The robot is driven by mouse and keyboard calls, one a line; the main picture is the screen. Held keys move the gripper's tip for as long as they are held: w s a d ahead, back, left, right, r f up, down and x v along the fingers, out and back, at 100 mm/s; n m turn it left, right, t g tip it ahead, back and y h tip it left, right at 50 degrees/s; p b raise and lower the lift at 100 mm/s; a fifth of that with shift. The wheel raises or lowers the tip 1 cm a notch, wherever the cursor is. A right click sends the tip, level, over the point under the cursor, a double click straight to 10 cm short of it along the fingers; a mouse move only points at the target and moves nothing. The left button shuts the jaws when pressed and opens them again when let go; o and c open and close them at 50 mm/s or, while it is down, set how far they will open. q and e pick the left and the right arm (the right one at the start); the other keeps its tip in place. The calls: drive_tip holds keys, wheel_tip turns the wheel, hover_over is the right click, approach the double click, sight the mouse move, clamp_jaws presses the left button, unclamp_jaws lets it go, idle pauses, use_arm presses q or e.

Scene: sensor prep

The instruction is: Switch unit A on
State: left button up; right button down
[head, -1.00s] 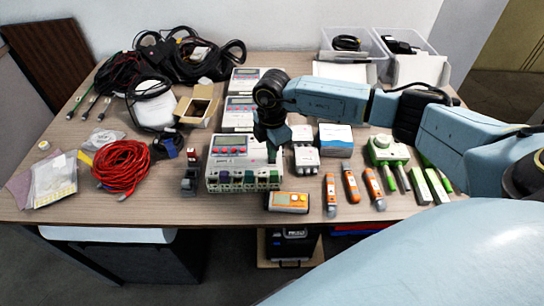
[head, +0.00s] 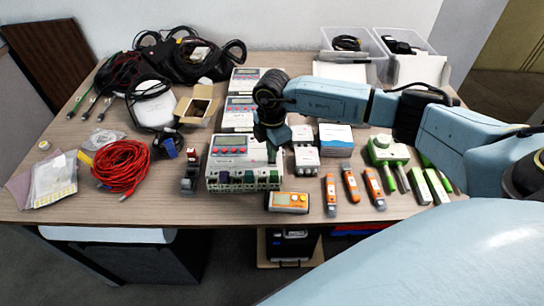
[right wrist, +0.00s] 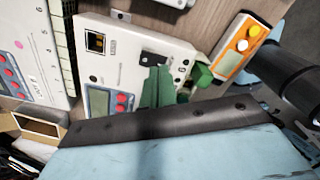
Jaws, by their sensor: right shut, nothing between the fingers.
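Several white units with displays and red buttons stand in a column at the middle of the table. The nearest unit (head: 232,160) has a row of coloured sockets along its front edge. I cannot read which unit is marked A. My right gripper (head: 273,156) is shut and empty, pointing down at the right side of the nearest unit. In the right wrist view its teal fingers (right wrist: 160,76) are close to a black switch-like part (right wrist: 154,58) on a white unit face (right wrist: 120,72). Contact and switch position cannot be told. My left gripper is not in view.
An orange meter (head: 289,202) lies right in front of the nearest unit. A red cable coil (head: 121,166) lies at left.

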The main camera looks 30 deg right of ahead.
drive_tip(key=shift+f, duration=0.35)
idle(0.5)
